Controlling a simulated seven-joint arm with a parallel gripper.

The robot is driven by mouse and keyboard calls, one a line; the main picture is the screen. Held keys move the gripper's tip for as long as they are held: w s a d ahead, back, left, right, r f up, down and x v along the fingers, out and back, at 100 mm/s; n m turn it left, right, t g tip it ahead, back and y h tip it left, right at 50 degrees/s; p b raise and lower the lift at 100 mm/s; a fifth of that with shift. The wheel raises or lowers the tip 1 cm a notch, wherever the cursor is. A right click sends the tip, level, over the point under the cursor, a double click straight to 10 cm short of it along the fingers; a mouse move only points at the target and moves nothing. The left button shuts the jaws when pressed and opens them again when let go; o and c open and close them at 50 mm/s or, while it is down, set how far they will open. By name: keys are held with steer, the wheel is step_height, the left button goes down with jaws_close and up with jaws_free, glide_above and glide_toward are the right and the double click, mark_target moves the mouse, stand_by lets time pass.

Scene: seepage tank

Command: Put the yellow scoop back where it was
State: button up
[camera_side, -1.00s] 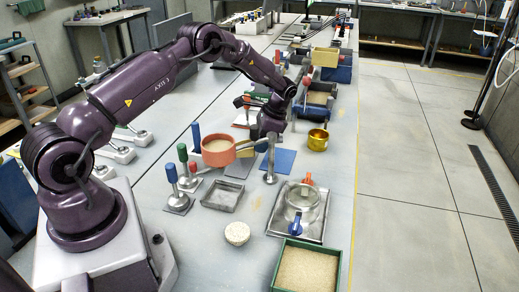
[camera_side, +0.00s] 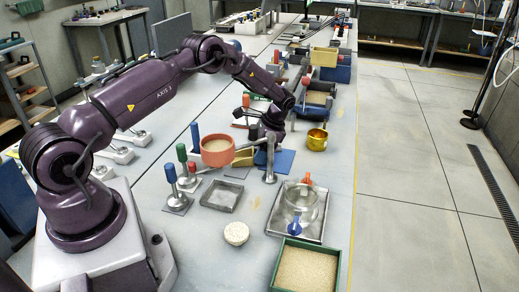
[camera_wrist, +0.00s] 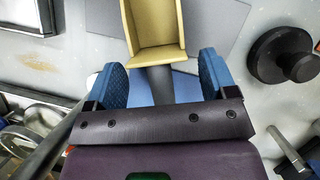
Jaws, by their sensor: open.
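The yellow scoop (camera_wrist: 155,25) shows in the wrist view with its open tray facing up and its dark grey handle pointing back toward my gripper (camera_wrist: 163,78). My gripper is open, with one blue pad on each side of the handle and gaps beside it. The scoop appears to lie across a grey mat (camera_wrist: 218,25) and the blue mat; exact contact is hard to tell.
The orange pot (camera_side: 217,152) of sand sits close by in the side view, beside a grey metal post (camera_side: 270,162). A gold cup (camera_side: 317,139) stands to the right. A metal tray with a glass dish (camera_side: 300,205) and a green sand box (camera_side: 306,268) are nearer.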

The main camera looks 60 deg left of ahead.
steer(key=w+d+r+t, duration=0.1)
steer(key=d+r, duration=0.3)
steer(key=r, duration=0.8)
steer(key=w+d+r+t, duration=0.15)
steer(key=d+r, duration=0.25)
steer(key=r, duration=0.9)
steer(key=s+d+r+n+t, duration=0.1)
steer(key=s+d+r+t, duration=0.1)
steer(key=s+d+r, duration=0.45)
steer(key=s+d+r+n+t, duration=0.2)
steer(key=s+d+r+t, duration=0.15)
steer(key=s, duration=0.65)
steer(key=s+d+f+n+t+h, duration=0.1)
steer(key=s+d+f, duration=0.1)
steer(key=s, duration=0.8)
steer(key=shift+s+d+f+t+h, duration=0.15)
steer(key=shift+s+d+t+h, duration=0.15)
steer(key=shift+d+t+h, duration=0.15)
